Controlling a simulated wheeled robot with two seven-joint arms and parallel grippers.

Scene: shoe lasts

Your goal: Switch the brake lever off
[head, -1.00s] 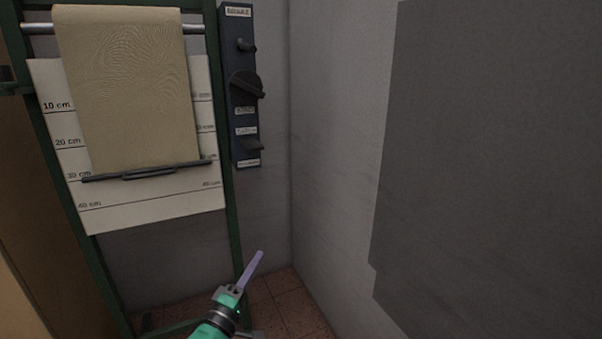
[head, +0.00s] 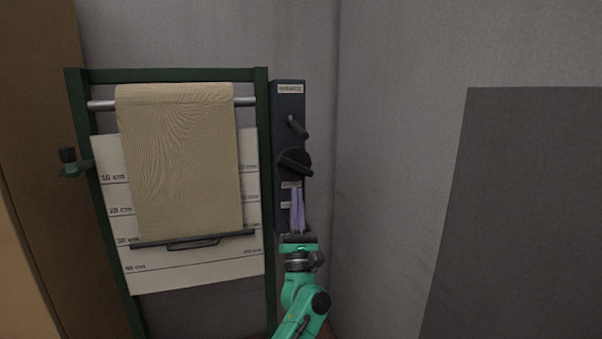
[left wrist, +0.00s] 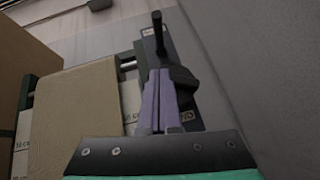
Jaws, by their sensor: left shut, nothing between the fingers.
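The dark blue control panel (head: 290,105) hangs at the right of the green frame. Its top label looks like "BRAKE", but the print is small. Under that label a black lever (head: 298,127) sticks out; it also shows in the left wrist view (left wrist: 158,34), just beyond my fingertips. Below it is a black rotary knob (head: 295,164). My left gripper (head: 297,190) has lilac fingers, shut and empty, pointing up in front of the panel just below the knob. In the left wrist view the fingers (left wrist: 158,78) overlap the panel; contact cannot be told. The panel's lower part is partly hidden.
The green frame (head: 262,110) carries a tan cloth (head: 180,150) over a bar, in front of a white centimetre scale board (head: 195,268). A grey wall stands close at the right of the panel. A large dark grey panel (head: 530,210) fills the right.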

